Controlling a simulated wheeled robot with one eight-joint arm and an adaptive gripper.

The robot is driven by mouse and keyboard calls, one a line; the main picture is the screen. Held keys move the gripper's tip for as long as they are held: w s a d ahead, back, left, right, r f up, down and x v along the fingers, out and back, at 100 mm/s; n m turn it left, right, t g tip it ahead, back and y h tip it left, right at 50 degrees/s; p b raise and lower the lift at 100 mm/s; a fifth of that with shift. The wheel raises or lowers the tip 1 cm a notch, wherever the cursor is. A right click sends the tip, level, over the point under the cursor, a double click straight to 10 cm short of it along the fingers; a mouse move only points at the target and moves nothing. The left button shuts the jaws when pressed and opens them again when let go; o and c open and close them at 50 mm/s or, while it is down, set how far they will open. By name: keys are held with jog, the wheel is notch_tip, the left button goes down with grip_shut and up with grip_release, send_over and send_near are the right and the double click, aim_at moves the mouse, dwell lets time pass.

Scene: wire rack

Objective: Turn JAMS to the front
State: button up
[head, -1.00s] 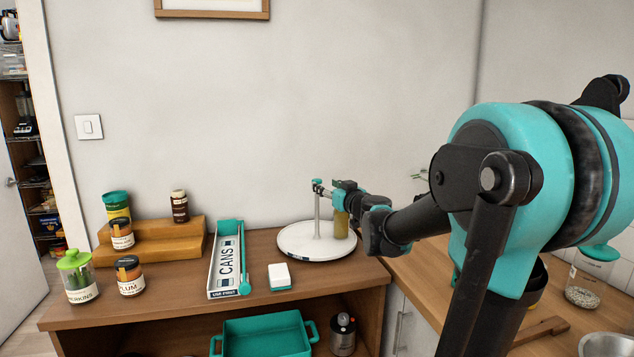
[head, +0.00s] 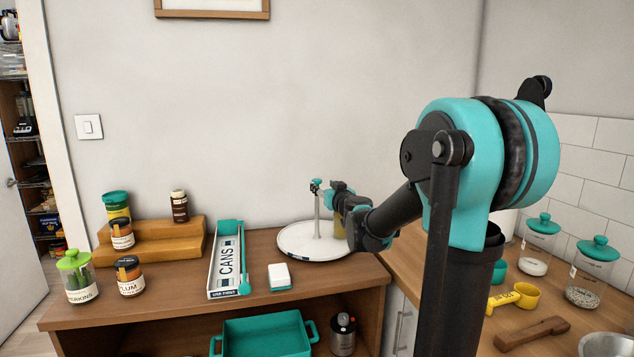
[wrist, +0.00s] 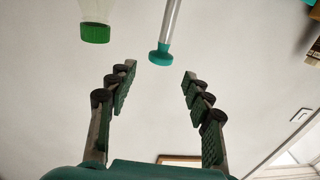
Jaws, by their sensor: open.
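A round white turntable (head: 290,243) sits on the right of the wooden unit's top. A thin post with a teal knob (head: 317,184) rises from its middle. A small dark label (head: 313,264) is on its front rim; I cannot read it. A yellowish jar (head: 340,228) stands on the turntable, partly hidden by my arm. My gripper (head: 328,190) is open beside the post's top. In the wrist view my gripper (wrist: 159,70) shows spread, empty fingers, with the teal knob (wrist: 160,56) just beyond the gap between the tips. A clear bottle with a green cap (wrist: 95,34) is left of it.
A white and teal block (head: 279,275) and a CANS tray (head: 225,262) are left of the turntable. Several jars stand around a wooden step (head: 165,240). A teal bin (head: 262,335) is on the shelf below. A counter with canisters (head: 590,265) lies right.

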aim_at(319, 181)
jog(key=x, duration=0.7)
jog(key=shift+w+a, duration=0.1)
jog(key=shift+w, duration=0.15)
jog(key=shift+c, duration=0.6)
grip_shut()
